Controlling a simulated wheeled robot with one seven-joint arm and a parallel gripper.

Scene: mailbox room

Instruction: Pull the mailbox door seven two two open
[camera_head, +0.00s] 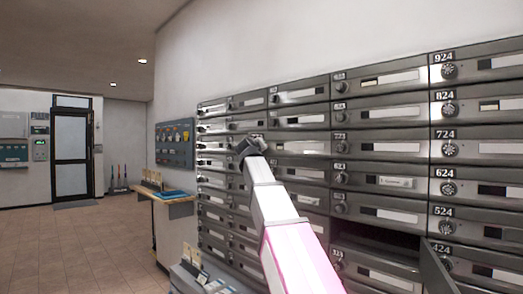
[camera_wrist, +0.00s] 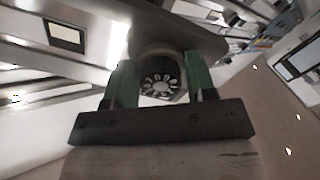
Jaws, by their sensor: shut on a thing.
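My gripper (camera_head: 250,146) reaches the left end of a grey mailbox door (camera_head: 302,147) in the third row from the top, in the column left of the one numbered 924 to 424 by two.
One lower mailbox door (camera_head: 437,272) stands open, swung out beside a dark empty compartment (camera_head: 375,240). A wooden counter (camera_head: 167,197) and a dark wall panel (camera_head: 174,144) are left of the mailboxes. The tiled floor (camera_head: 90,245) at left is clear.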

